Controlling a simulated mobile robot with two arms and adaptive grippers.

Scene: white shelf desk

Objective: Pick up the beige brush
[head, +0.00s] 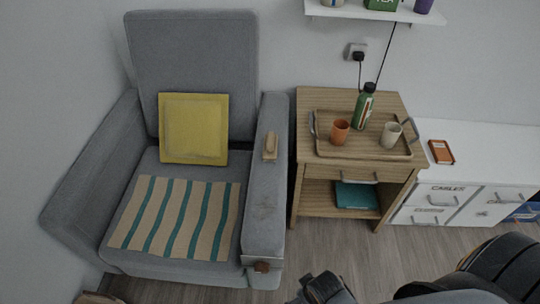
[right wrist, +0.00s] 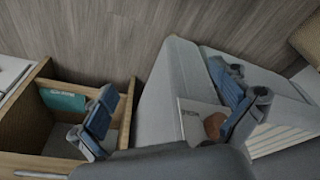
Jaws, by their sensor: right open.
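The beige brush (head: 270,145) lies on top of the grey armchair's right armrest (head: 262,205), towards its back end. In the head view my right gripper (head: 325,288) is at the bottom edge, in front of and below the armrest, well apart from the brush. In the right wrist view my right gripper (right wrist: 165,90) shows its two blue-grey fingers spread wide, with nothing held between them. I cannot make out the brush in the right wrist view. My left gripper is in neither view.
A yellow cushion (head: 193,129) and striped cloth (head: 172,218) are on the chair. A wooden side table (head: 300,165) at right holds a tray with a green bottle (head: 364,105) and two cups. Floor between is clear.

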